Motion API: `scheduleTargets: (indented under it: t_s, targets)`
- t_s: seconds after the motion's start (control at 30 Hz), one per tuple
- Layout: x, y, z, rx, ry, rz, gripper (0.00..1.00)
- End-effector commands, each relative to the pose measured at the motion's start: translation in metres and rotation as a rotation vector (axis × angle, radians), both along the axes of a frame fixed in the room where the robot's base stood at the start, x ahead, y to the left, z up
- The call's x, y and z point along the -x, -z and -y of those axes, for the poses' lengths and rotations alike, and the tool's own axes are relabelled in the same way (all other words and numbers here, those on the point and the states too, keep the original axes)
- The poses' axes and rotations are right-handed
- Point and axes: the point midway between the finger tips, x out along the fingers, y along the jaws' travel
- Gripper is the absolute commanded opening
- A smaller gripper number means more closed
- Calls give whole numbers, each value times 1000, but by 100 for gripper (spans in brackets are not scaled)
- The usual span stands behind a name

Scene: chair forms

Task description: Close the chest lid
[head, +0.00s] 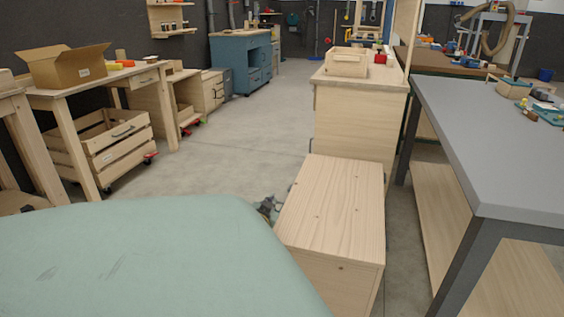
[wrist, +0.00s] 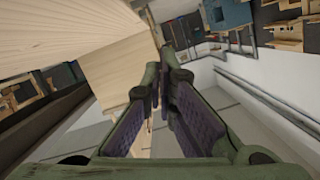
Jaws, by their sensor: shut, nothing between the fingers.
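The chest (head: 325,285) is a pale wooden box on the floor in the lower middle of the head view. Its lid (head: 335,205) is a flat plank top that lies level on the box, with no gap visible at the front edge. My gripper (head: 268,208) shows only as a small dark part at the chest's left side, mostly hidden by the green shape of my arm. In the wrist view my gripper (wrist: 160,82) has its fingers together and empty. Pale wood (wrist: 90,35) fills the upper left there, close to the fingers; I cannot tell if they touch.
A wooden cabinet (head: 355,125) stands directly behind the chest, with a small wooden box (head: 347,62) on top. A grey-topped workbench (head: 490,140) is close on the right. A slatted crate (head: 105,145) sits under the left bench. The middle floor (head: 235,145) is clear.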

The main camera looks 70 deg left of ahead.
Motion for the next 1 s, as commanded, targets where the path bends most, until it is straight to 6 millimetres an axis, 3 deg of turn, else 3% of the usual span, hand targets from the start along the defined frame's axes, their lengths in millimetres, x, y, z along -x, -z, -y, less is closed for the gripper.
scheduleTargets:
  t_s: [0.03,0.3,1.0]
  targets:
    - [3,20,-3,19,-1,24,0]
    - [8,56,-7,91,0,108,0]
    - [8,70,-7,123,0,129,0]
